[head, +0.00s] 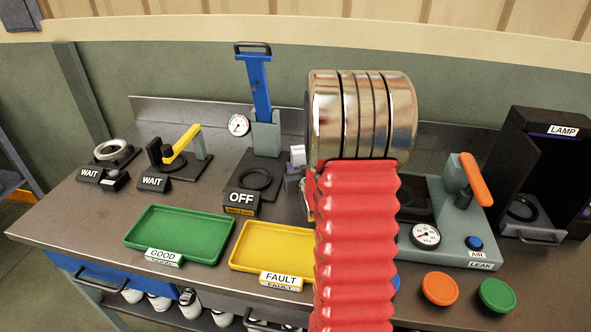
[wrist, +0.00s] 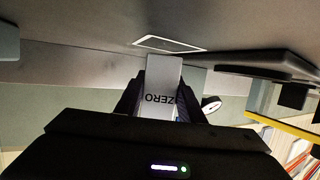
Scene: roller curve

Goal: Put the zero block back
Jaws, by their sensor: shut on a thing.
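The zero block (wrist: 163,78) is a pale grey block marked ZERO, its lettering upside down in the wrist view. My gripper (wrist: 158,102) is shut on it, with a dark finger on each side. The block's far end appears close to a white-outlined rectangle (wrist: 170,44) on the grey bench surface. I cannot tell whether the block touches the bench. In the head view my red arm cover and metal rings hide much of the area around my gripper.
A green GOOD tray (head: 180,235) and a yellow FAULT tray (head: 272,247) lie at the front. The blue-handled OFF press (head: 260,90) stands left of my arm. The LEAK station (head: 465,225) and black LAMP box (head: 535,165) stand right. A gauge (wrist: 211,104) is beside the block.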

